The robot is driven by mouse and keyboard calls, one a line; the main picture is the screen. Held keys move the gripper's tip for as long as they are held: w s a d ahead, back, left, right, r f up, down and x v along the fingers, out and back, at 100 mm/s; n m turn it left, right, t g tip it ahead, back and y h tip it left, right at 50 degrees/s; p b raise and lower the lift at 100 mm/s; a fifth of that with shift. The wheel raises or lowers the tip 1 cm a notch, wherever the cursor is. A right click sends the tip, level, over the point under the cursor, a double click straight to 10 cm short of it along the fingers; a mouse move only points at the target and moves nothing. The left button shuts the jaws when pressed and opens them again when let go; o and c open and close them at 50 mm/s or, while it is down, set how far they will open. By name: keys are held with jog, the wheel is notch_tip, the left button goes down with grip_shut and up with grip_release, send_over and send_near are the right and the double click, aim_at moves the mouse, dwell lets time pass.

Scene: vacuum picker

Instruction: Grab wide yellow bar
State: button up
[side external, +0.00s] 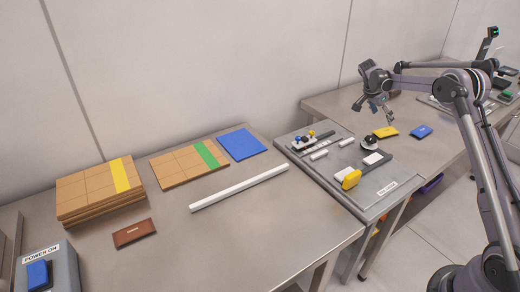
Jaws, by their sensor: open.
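A wide, flat yellow bar (385,132) lies on the right-hand metal table, just behind the grey tool panel. My gripper (374,113) is in the air above and slightly left of the yellow bar in the picture. Its fingers are spread, pointing down, with nothing between them. The gripper is apart from the bar; its exact height above it is hard to tell.
A blue bar (421,131) lies right of the yellow one. The grey panel (330,178) holds knobs, white bars and a yellow-handled part (351,179). The left table holds wooden boards (85,190), a blue sheet (241,144) and a white rod (240,187).

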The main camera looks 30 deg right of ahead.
aim_at(386, 131)
jog(key=x, duration=0.8)
jog(key=shift+a+f, duration=0.1)
jog(key=c, duration=1.2)
